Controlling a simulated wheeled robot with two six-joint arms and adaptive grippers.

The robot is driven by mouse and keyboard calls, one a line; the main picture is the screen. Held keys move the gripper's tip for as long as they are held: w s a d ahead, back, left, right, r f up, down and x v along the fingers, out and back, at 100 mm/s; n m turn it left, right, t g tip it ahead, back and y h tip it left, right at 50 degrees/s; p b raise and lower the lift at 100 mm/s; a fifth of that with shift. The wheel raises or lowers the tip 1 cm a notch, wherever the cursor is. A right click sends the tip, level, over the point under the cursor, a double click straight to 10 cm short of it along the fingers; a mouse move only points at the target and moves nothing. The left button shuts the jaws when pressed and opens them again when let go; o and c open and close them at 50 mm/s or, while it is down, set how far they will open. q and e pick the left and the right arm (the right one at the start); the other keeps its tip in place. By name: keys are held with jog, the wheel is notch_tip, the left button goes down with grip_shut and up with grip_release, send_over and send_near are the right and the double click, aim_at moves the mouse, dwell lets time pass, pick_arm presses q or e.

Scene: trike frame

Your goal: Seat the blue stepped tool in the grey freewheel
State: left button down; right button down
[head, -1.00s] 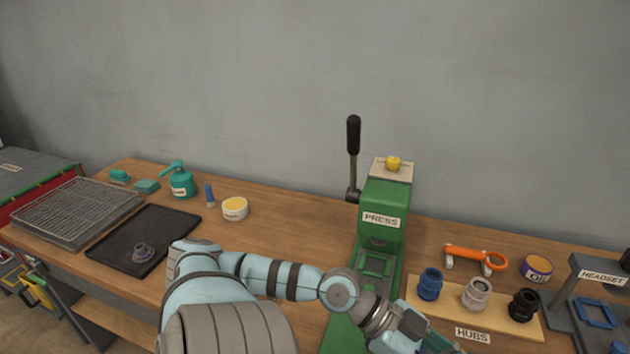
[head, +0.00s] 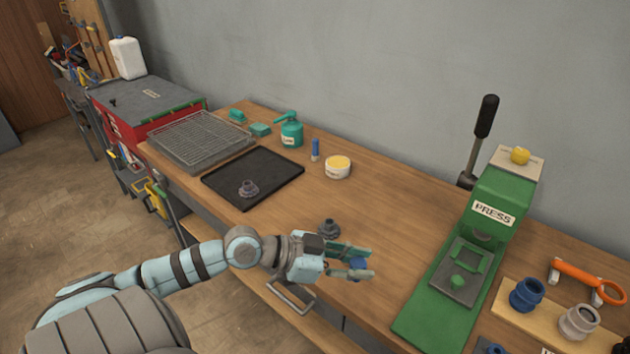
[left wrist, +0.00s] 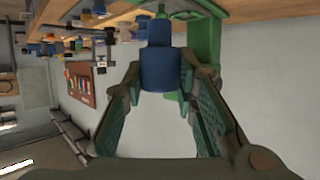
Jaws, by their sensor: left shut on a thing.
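My left gripper (head: 360,264) is shut on the blue stepped tool (head: 357,263), above the front part of the bench. In the left wrist view the tool (left wrist: 160,68) sits between the fingers, with a wide body and a narrower end pointing away from the palm. Two dark grey flanged parts look alike: one part (head: 329,230) stands on the bench just behind the gripper, and another (head: 248,188) lies on the black tray. I cannot tell which is the grey freewheel. The tool is apart from both. My right gripper is out of view.
The green press (head: 462,262) stands to the right, with hubs on a wooden board (head: 552,318) beyond it. The black tray (head: 275,177), a wire rack (head: 200,138), a teal oil can (head: 292,131), a blue stick (head: 315,150) and a yellow-topped tub (head: 338,167) are at the left. The bench's middle is clear.

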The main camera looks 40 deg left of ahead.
pick_arm(q)
jog(key=w+a+f+n+t+y+p, duration=0.2)
jog(key=w+a+n+y, duration=0.9)
jog(key=a, duration=0.8)
jog(key=w+y, duration=0.2)
jog(key=w, duration=0.2)
jog(key=shift+w+n+t+p, duration=0.3)
jog(key=shift+w+t+p, duration=0.05)
jog(key=shift+w+t, duration=0.05)
jog(key=shift+a, duration=0.1)
notch_tip(320, 180, down, 6)
jog(key=b, duration=0.3)
jog(key=shift+s+r, duration=0.1)
jog(key=shift+r, duration=0.05)
